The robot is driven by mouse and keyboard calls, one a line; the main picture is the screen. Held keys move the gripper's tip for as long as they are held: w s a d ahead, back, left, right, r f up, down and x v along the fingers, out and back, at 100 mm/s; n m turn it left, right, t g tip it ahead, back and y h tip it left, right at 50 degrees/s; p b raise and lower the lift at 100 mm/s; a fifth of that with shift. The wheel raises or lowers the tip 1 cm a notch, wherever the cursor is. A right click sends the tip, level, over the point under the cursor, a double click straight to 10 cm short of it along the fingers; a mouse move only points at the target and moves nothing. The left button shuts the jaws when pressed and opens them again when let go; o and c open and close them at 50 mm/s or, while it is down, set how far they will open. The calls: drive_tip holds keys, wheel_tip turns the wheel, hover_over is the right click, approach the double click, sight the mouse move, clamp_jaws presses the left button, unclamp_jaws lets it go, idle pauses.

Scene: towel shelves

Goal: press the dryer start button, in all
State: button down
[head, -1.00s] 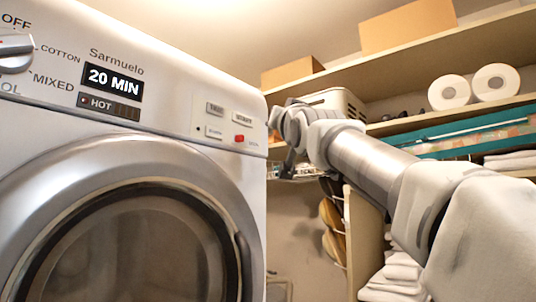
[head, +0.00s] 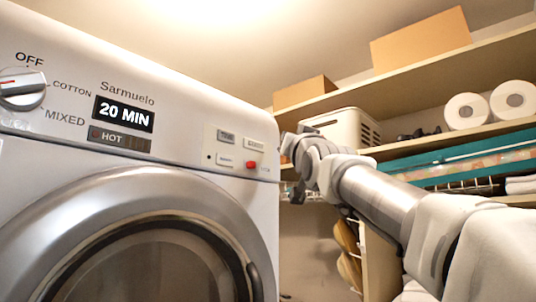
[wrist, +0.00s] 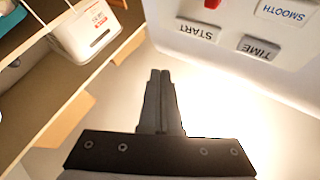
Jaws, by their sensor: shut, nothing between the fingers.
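The dryer's control panel (head: 190,128) fills the left of the head view, with a display reading 20 MIN. The grey start button (wrist: 198,30) shows in the wrist view with its label upside down, beside the time button (wrist: 259,47). In the head view the start button (head: 254,144) is at the panel's right end, above a red button (head: 252,165). My gripper (wrist: 160,74) is shut and empty, its fingertips a little apart from the start button in the wrist picture. In the head view the fingertips are hard to make out.
The round dryer door (head: 150,190) lies below the panel. Shelves (head: 470,70) at the right hold cardboard boxes (head: 420,38), paper rolls (head: 466,111) and a white container (head: 342,128), which also shows in the wrist view (wrist: 85,30). Open air lies beside the panel's right edge.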

sight(261, 142)
drive_tip(key=shift+w+a+p, duration=1.1)
drive_tip(key=shift+a+p, duration=0.25)
drive_tip(key=shift+p, duration=0.8)
drive_tip(key=shift+w+a+p, duration=1.1)
drive_tip(key=shift+a+p, duration=0.25)
drive_tip(key=shift+p, duration=0.75)
drive_tip(key=shift+w+a+p, duration=0.3)
drive_tip(key=shift+a, duration=0.05)
